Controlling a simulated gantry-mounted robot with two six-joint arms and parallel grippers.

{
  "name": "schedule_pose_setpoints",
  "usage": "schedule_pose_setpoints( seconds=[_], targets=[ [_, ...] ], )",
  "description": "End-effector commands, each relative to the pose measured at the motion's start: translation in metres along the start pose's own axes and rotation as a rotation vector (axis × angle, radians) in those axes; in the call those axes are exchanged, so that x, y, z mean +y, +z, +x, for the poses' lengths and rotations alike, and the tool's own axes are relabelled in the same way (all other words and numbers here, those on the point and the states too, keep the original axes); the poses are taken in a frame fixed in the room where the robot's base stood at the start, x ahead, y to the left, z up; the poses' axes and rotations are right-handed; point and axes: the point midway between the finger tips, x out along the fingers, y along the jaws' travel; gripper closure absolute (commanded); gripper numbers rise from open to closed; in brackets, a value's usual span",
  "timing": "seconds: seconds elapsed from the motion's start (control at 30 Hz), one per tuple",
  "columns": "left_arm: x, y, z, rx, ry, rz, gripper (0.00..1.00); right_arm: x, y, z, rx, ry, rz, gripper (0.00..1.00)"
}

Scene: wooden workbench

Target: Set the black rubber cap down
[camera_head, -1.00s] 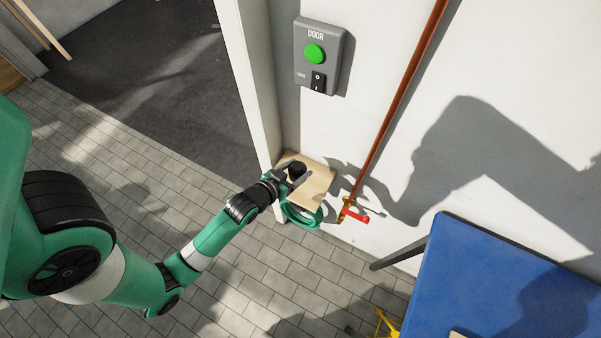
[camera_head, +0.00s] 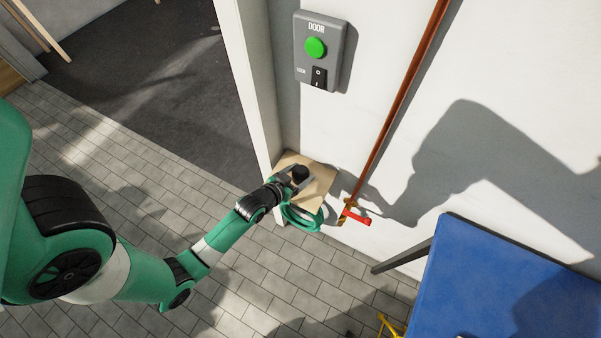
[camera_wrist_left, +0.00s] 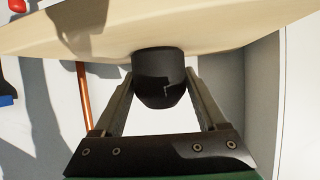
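The black rubber cap (camera_head: 300,173) is over the small wooden shelf (camera_head: 318,180) by the door frame. In the left wrist view, the cap (camera_wrist_left: 158,80) is between the two fingers of my left gripper (camera_wrist_left: 159,82), which seem to touch its sides. One end of the cap meets the wooden board (camera_wrist_left: 225,25) or is very close to it; the exact contact is hard to tell. My left gripper (camera_head: 294,180) reaches in from the lower left in the head view. My right gripper does not show.
A coiled green hose (camera_head: 302,217) hangs below the shelf. A copper pipe (camera_head: 396,112) with a red valve handle (camera_head: 355,216) is just right of it. A door switch panel (camera_head: 318,50) is on the wall above. A blue table (camera_head: 480,275) stands at the lower right.

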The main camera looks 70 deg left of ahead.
Motion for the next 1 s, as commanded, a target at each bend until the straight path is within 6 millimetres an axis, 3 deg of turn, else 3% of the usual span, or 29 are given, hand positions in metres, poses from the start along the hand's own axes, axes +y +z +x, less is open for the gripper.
schedule_pose_setpoints(
  seconds=[0.03,0.1,0.47,1.0],
  targets=[
    [0.0,0.0,0.0,0.0,0.0,0.0,0.14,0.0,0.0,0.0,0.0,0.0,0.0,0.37],
    [0.0,0.0,0.0,0.0,0.0,0.0,0.02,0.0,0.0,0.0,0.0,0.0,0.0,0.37],
    [0.0,-0.004,-0.004,-0.001,0.0,0.0,0.02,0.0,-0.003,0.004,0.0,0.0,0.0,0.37],
    [0.0,-0.003,-0.113,-0.002,0.0,0.0,0.02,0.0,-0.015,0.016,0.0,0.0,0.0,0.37]
  ],
)
